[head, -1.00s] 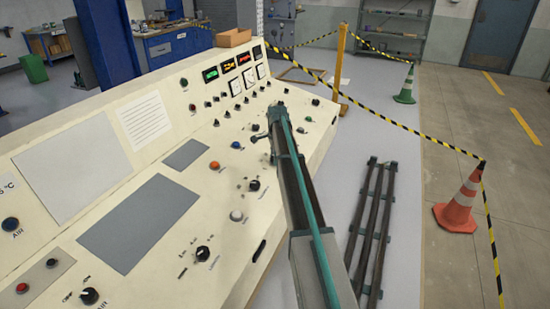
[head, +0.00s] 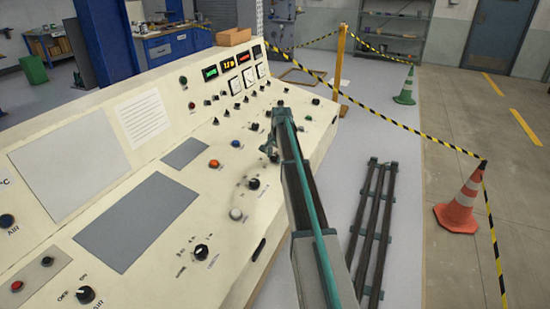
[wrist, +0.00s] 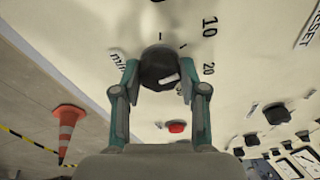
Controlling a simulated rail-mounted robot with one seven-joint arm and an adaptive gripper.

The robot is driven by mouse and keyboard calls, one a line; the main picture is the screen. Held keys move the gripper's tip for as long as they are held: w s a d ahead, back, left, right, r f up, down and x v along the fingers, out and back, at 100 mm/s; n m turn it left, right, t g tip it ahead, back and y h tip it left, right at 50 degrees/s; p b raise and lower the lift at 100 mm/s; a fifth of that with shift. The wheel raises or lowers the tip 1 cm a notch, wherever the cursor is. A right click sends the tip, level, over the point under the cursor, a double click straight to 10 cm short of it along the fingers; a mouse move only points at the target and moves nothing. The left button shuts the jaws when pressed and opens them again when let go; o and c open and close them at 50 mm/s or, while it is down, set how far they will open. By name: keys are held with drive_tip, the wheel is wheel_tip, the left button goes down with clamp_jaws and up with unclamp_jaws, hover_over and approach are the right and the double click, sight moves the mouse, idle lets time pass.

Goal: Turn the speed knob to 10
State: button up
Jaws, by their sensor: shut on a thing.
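In the wrist view the black round speed knob (wrist: 160,66) sits on the cream panel between the two fingers of my gripper (wrist: 159,80). The fingers are closed in on the knob from left and right. A white mark shows on the knob's lower right side. Printed around it are "min" at left, "10" at upper right and "20" at right. In the head view my gripper (head: 268,148) is down at the right part of the cream console (head: 130,280), and the knob is hidden there by the gripper and arm.
Other knobs and buttons surround the gripper, including an orange one (head: 214,163) and a white one (head: 236,214). Lit displays (head: 210,72) stand at the back of the console. Dark rails (head: 372,230) and a traffic cone (head: 460,205) are on the floor at right.

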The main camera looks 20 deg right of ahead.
drive_tip(key=shift+n, duration=1)
drive_tip(key=o, duration=1.1)
drive_tip(key=shift+o, duration=0.2)
drive_tip(key=shift+r, duration=0.1)
drive_tip(key=v, duration=1.1)
drive_tip(key=shift+s+r, duration=0.35)
drive_tip(key=shift+d, duration=0.15)
